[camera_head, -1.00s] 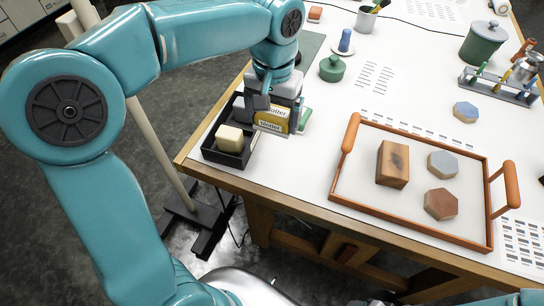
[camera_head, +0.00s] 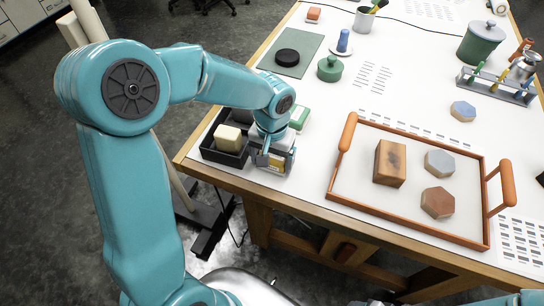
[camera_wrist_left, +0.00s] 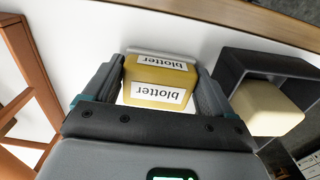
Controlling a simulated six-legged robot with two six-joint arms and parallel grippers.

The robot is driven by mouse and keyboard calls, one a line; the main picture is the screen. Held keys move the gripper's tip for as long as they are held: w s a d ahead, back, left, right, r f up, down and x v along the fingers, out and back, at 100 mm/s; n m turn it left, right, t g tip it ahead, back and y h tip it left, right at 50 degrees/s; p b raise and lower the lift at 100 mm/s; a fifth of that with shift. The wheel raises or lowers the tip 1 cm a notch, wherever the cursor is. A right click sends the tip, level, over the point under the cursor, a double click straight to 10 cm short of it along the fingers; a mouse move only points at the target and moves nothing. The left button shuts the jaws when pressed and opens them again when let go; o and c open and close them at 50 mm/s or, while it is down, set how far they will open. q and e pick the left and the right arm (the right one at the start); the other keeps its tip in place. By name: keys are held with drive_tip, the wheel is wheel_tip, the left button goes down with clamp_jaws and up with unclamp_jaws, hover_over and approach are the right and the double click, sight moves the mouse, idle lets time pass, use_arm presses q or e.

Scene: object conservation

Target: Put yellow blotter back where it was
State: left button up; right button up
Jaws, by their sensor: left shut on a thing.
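The yellow blotter (camera_wrist_left: 158,83), a block with white "blotter" labels, is between the fingers of my left gripper (camera_wrist_left: 160,75) in the wrist view. The gripper is shut on it. In the head view my left gripper (camera_head: 275,164) is near the table's front left edge, just right of the black tray (camera_head: 224,158). The blotter (camera_head: 275,167) is mostly hidden there by the gripper. I cannot tell whether it touches the table. The tray holds a cream block (camera_head: 228,138) and a dark grey block (camera_head: 241,116). My right gripper is not in view.
A green and white block (camera_head: 299,117) stands behind my gripper. A wooden-rimmed tray (camera_head: 408,233) with a wooden block and two hexagonal pieces lies to the right.

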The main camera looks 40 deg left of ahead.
sight(271, 160)
use_arm(q)
drive_tip(key=shift+d, duration=0.1)
drive_tip(key=shift+s+f, duration=0.1)
drive_tip(key=o, duration=0.7)
drive_tip(key=shift+o, duration=0.2)
drive_tip(key=shift+r, duration=0.4)
wheel_tip(271, 160, up, 12)
drive_tip(key=shift+f, duration=0.15)
drive_tip(key=shift+s+f, duration=0.1)
